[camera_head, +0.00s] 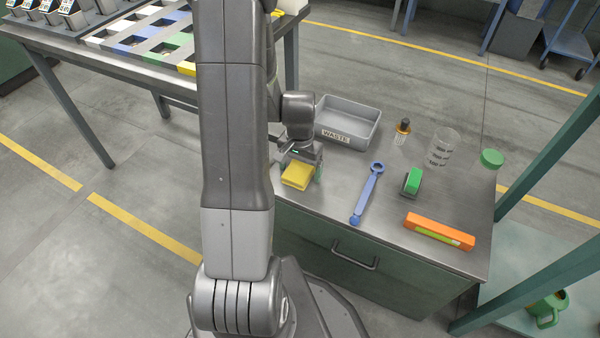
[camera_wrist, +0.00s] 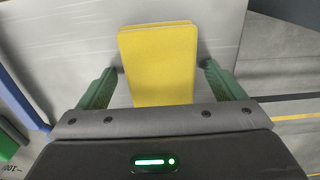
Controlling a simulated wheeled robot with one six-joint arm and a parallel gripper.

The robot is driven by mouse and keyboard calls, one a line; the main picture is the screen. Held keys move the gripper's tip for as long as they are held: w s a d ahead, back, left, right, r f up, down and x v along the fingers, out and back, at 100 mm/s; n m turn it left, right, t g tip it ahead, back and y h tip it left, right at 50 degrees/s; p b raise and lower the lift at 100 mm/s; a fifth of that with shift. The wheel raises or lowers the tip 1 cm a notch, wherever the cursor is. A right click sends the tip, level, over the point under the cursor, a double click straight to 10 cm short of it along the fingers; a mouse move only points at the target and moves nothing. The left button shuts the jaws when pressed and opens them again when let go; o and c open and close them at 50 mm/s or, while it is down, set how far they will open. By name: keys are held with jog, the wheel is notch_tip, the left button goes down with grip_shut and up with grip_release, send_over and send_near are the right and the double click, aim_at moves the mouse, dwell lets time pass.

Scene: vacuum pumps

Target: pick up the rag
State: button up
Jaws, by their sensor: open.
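The rag is a yellow folded cloth (camera_head: 297,174) lying near the left front edge of the grey workbench top (camera_head: 335,205). In the wrist view the yellow rag (camera_wrist: 160,62) lies between the two green fingers of my gripper (camera_wrist: 160,85). The fingers are apart, one on each side of the rag, with small gaps visible. My gripper (camera_head: 303,165) is over the rag in the head view, and my arm hides part of the area to its left. The rag's near end is hidden behind the gripper body in the wrist view.
A grey waste bin (camera_head: 348,138) stands behind the rag. A blue wrench (camera_head: 367,194) lies to the right, then a green-and-dark tool (camera_head: 412,181), an orange level (camera_head: 440,231), a dropper bottle (camera_head: 402,130), a clear beaker (camera_head: 442,147) and a green lid (camera_head: 491,158).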

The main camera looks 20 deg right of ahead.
aim_at(300, 168)
jog(key=c, duration=1.1)
jog(key=shift+r, duration=0.1)
notch_tip(300, 168, up, 10)
jog(key=p, duration=0.3)
jog(key=shift+c, duration=0.2)
